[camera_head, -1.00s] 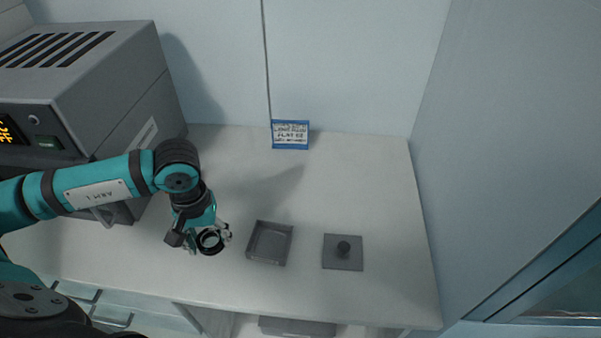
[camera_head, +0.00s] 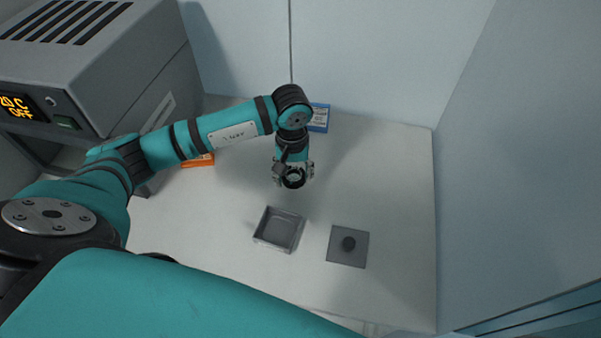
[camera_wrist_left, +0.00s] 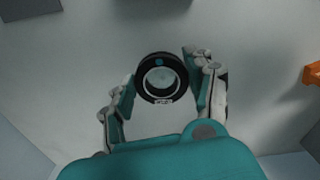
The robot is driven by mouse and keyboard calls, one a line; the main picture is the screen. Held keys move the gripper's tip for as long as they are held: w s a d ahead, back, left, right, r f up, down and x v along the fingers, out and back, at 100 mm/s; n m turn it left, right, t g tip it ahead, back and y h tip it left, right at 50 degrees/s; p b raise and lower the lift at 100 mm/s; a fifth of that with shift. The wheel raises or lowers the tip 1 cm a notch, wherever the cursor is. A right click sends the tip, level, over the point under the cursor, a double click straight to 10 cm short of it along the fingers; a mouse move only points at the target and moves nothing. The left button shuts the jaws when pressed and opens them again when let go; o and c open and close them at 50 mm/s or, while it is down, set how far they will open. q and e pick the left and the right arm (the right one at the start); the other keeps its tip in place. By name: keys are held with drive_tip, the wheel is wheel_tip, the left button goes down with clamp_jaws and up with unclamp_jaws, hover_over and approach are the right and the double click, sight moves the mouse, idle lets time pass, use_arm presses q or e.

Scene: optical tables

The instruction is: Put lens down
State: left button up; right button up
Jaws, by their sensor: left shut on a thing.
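My left gripper (camera_head: 293,175) is shut on the lens (camera_head: 294,182), a round piece in a black ring mount. In the left wrist view the lens (camera_wrist_left: 161,78) sits between the two fingers, its clear glass facing the camera. It is held above the white table, behind the grey square tray (camera_head: 279,229) in the head view. The tray is open and looks empty. My right gripper is out of view.
A grey box-shaped device with a lit display (camera_head: 90,70) stands at the back left. An orange item (camera_head: 198,160) lies near it. A blue-edged sign (camera_head: 319,118) stands behind my arm. The table's right side (camera_head: 400,190) is clear.

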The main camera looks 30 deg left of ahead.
sight(300, 173)
use_arm(q)
drive_tip(key=shift+w+d, duration=0.4)
drive_tip(key=shift+w, duration=0.15)
drive_tip(key=shift+w+d+f+p, duration=0.15)
drive_tip(key=shift+w+f+p, duration=0.1)
drive_tip(key=shift+p, duration=0.25)
wheel_tip(300, 173, down, 2)
drive_tip(key=shift+f+p, duration=0.2)
drive_tip(key=shift+p, duration=0.4)
drive_tip(key=shift+f, duration=0.55)
drive_tip(key=o, duration=1.2)
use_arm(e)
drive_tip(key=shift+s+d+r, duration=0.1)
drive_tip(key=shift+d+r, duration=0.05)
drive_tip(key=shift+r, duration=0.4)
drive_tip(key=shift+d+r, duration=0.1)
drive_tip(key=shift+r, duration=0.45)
use_arm(q)
drive_tip(key=shift+r, duration=0.1)
